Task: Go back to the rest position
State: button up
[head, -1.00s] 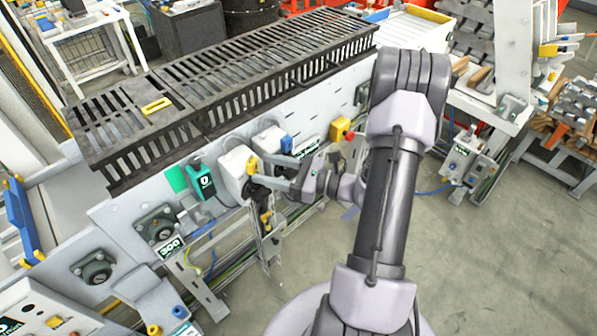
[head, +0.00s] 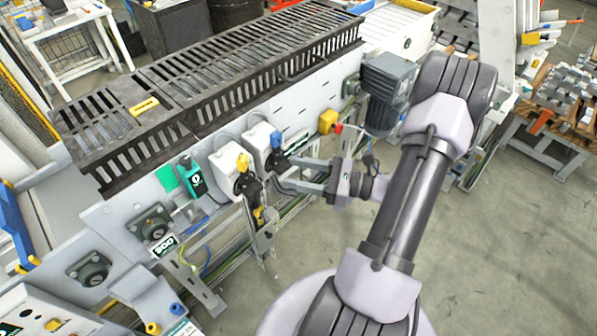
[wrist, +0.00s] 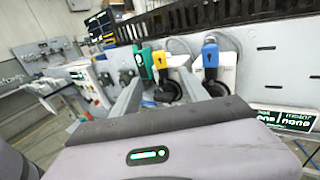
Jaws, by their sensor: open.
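My gripper (head: 281,173) is open and empty in the head view, its two fingers reaching left toward the machine's side panel. The fingers also show in the wrist view (wrist: 158,84), spread apart with nothing between them. Just left of the fingertips is a white box with a yellow-handled switch (head: 243,163). Right of it is a white box with a blue-handled switch (head: 275,140), close behind the upper finger. In the wrist view the yellow handle (wrist: 160,60) shows beyond the gap between the fingers and the blue handle (wrist: 210,57) beyond the right finger. Whether a finger touches anything is unclear.
A dark slatted conveyor (head: 215,75) runs along the machine top. A yellow box with a red button (head: 329,122) and a grey motor (head: 388,78) stick out from the panel near my arm. A green device (head: 193,178) hangs left. Open floor (head: 510,260) lies to the right.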

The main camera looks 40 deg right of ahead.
dwell(0.3)
jog(key=s+a+r+n+g+y+b, duration=0.1)
jog(key=a+r+n+g, duration=0.2)
jog(key=a+n+g, duration=0.45)
jog(key=a+r+n+g+y+b, duration=0.1)
jog(key=a+r+n+g, duration=0.3)
jog(key=a, duration=0.6)
jog(key=s+a+r+n+t+h+b, duration=0.2)
jog(key=s+a+r+n+h, duration=0.3)
jog(key=n, duration=0.8)
jog(key=s+a+h, duration=0.2)
jog(key=h, duration=0.2)
jog(key=shift+s+a+r+n+h, duration=0.25)
jog(key=shift+a+r+n+h, duration=0.05)
jog(key=shift+r+n, duration=0.1)
